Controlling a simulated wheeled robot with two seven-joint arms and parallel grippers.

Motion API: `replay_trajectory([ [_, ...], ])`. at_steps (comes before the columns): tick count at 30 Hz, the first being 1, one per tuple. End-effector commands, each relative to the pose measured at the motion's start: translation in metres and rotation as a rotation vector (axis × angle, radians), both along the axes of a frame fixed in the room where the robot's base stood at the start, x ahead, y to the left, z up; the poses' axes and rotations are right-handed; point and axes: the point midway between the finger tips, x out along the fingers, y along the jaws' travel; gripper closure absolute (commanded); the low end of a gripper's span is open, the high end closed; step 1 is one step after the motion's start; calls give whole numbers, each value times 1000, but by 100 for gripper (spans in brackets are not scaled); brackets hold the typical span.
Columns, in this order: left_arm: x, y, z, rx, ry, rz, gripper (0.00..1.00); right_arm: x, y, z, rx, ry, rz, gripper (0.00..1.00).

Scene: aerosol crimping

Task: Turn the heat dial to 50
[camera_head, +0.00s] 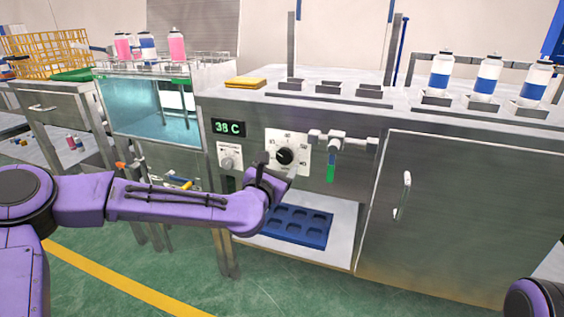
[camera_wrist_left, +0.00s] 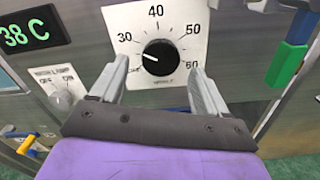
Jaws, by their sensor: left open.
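The heat dial (camera_head: 285,156) is a round black knob on a white scale plate on the front of the metal cabinet. In the left wrist view the dial (camera_wrist_left: 160,57) has its white mark pointing left and slightly up, below the 30. The numbers 30, 40, 50 and 60 run clockwise around it. My left gripper (camera_head: 277,166) is open in front of the dial. In the left wrist view its fingers (camera_wrist_left: 158,78) stand to either side of the knob, with no clear contact. My right gripper is out of view.
A green display (camera_head: 229,128) reads 38 C. A smaller wash lamp switch (camera_head: 230,156) sits left of the dial. A valve with a green-tipped handle (camera_head: 330,171) projects at the right. A blue tray (camera_head: 297,226) lies in the opening below.

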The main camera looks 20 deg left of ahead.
Motion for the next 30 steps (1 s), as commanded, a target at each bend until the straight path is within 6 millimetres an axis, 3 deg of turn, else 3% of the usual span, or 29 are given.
replay_trajectory([
  [6,30,-2,-1,3,2,-1,25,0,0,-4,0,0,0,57],
  [15,34,-2,-1,2,2,-1,25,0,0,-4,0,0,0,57],
  [20,34,-2,-1,2,2,-1,77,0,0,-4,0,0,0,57],
  [21,34,-1,-1,2,2,-1,81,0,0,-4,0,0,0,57],
  [30,34,-1,-1,33,1,-1,81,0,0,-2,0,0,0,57],
])
